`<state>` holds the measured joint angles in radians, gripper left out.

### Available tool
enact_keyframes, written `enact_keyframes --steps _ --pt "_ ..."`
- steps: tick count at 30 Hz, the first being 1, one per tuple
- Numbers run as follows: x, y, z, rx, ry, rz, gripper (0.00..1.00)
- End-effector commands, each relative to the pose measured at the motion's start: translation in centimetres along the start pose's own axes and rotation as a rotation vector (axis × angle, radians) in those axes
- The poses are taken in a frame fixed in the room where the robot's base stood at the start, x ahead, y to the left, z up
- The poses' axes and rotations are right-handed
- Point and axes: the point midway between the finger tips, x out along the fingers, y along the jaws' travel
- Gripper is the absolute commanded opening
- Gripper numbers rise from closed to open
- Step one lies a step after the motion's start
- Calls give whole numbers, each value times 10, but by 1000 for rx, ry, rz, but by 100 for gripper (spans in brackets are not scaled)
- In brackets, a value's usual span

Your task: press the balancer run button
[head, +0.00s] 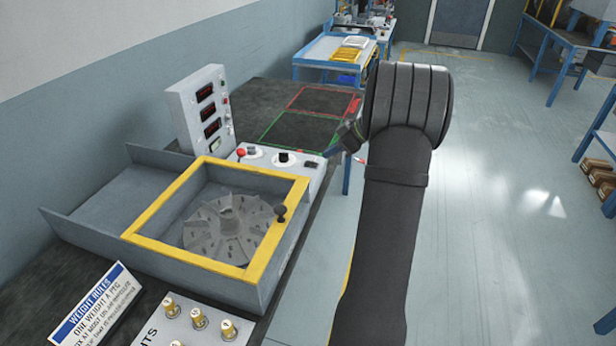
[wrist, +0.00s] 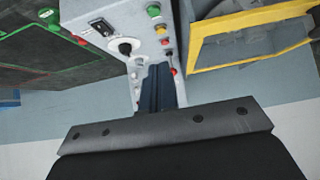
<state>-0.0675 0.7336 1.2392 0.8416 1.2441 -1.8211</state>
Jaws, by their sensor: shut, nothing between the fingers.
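The balancer's control panel (head: 300,172) is a light grey box beside the yellow-framed guard. In the wrist view, the panel (wrist: 115,45) carries a green button (wrist: 153,10), a yellow button (wrist: 160,30), a red button (wrist: 173,71), a black knob (wrist: 125,47) and a black rocker switch (wrist: 102,27). I cannot read any label that marks the run button. My gripper (wrist: 159,68) is shut and empty, its dark fingers over the panel's near end, below the green and yellow buttons in the picture. In the head view, my gripper (head: 330,152) is by the panel's right end; contact cannot be told.
The yellow guard frame (head: 262,262) surrounds a grey bladed rotor (head: 228,226). A display tower (head: 197,108) stands behind the panel. Brass weights (head: 198,318) and a weight rules sign (head: 95,305) are in front. Open floor (head: 500,230) lies to the right.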

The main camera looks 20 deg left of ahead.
Motion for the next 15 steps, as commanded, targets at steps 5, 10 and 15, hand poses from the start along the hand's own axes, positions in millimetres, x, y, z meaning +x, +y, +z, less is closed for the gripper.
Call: enact_keyframes --steps 5,10,15 --pt "0 0 0 1 -1 0 0" --pt "10 0 0 1 -1 -3 0" --pt "40 -1 0 1 -1 -4 0"
